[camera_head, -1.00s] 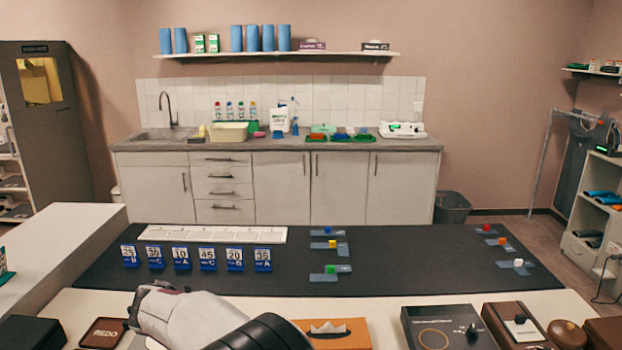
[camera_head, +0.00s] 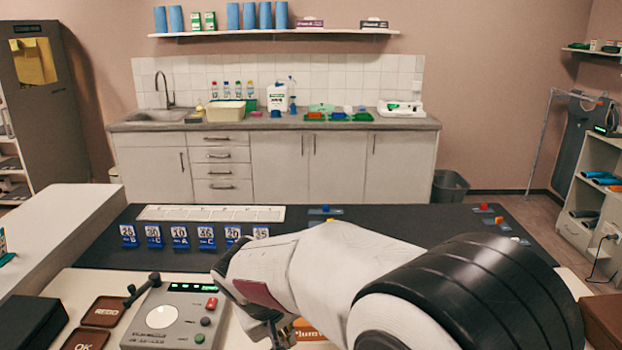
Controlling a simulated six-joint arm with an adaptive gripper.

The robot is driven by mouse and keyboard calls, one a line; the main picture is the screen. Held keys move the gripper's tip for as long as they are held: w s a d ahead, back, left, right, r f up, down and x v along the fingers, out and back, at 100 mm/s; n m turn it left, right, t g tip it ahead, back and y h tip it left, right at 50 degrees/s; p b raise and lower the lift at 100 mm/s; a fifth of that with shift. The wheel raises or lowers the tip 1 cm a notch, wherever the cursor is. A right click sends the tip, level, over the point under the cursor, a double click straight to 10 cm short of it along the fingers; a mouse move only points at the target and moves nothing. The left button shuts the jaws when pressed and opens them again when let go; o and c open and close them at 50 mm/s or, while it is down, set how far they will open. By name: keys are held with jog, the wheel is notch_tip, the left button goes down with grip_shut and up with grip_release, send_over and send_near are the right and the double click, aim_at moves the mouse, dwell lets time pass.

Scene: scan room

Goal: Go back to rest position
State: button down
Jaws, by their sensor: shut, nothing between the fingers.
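My gripper (camera_head: 279,334) shows at the bottom edge of the head view, below the white and black links of my arm. It points down and is shut and empty; its fingertips are cut off by the frame edge or hidden. It is just right of a grey control box (camera_head: 176,316) with a white dial and several buttons. An orange tissue box (camera_head: 308,331) is mostly hidden behind my arm and gripper.
A dark mat (camera_head: 105,258) carries a row of blue number cards (camera_head: 180,237) and a white strip (camera_head: 212,213). A red block (camera_head: 484,207) is at its right. Brown REDO (camera_head: 104,311) and OK (camera_head: 86,338) plates lie at front left. My arm covers the mat's right middle.

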jog(key=s+d+r+m+y, duration=0.1)
jog(key=s+d+r, duration=0.3)
jog(key=s+d, duration=0.7)
jog(key=s+d+r+m+t, duration=0.1)
jog(key=s+d+r+m, duration=0.3)
jog(key=s+d, duration=0.7)
jog(key=s+r, duration=0.1)
jog(key=s, duration=0.2)
jog(key=shift+s+r+m+y, duration=0.25)
jog(key=shift+m+y, duration=0.05)
jog(key=shift+y, duration=0.1)
dwell(2.4)
